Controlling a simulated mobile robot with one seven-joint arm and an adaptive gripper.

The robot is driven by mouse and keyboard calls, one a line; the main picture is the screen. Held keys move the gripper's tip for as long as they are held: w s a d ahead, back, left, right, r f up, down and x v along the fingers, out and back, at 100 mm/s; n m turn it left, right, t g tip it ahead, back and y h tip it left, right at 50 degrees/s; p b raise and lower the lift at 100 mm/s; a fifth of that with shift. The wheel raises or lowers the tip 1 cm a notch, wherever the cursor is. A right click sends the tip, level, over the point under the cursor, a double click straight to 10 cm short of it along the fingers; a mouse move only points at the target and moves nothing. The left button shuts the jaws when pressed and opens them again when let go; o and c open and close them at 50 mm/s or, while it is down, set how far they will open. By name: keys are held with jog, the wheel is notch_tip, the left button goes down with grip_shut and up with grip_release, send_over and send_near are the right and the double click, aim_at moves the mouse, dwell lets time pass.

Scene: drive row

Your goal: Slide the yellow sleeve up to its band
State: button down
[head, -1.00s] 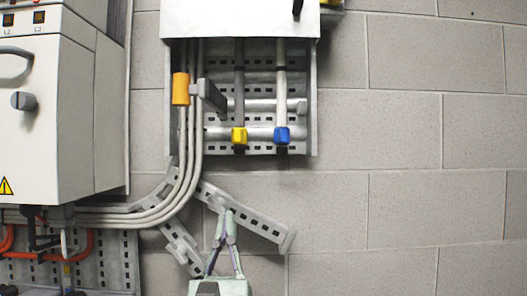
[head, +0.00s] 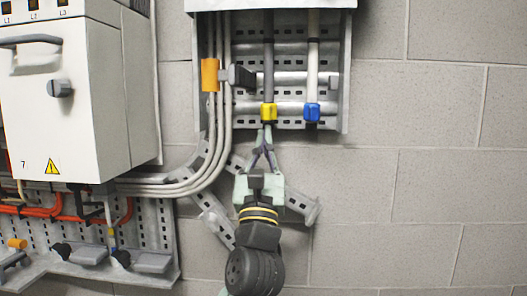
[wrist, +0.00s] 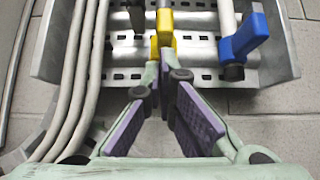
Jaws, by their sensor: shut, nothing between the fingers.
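The yellow sleeve (head: 268,113) sits low on the dark grey vertical cable (head: 268,60) in the head view, level with the blue sleeve. The wrist view shows the yellow sleeve (wrist: 164,27) straight beyond my fingertips. My gripper (head: 267,132) is shut and empty, pointing up just below the yellow sleeve. In the wrist view my gripper (wrist: 163,75) has its fingertips together, overlapping the sleeve's lower end; I cannot tell whether they touch it. I cannot make out the band on the cable.
The blue sleeve (head: 312,112) is on the white cable to the right. Bent cables and a white cabinet (head: 60,100) stand further left. Bare block wall lies to the right.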

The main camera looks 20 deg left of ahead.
aim_at(264, 105)
jog(key=shift+r, duration=0.2)
notch_tip(264, 105, up, 8)
jog(key=p, duration=0.4)
jog(key=shift+r, duration=0.25)
jog(key=shift+f, duration=0.15)
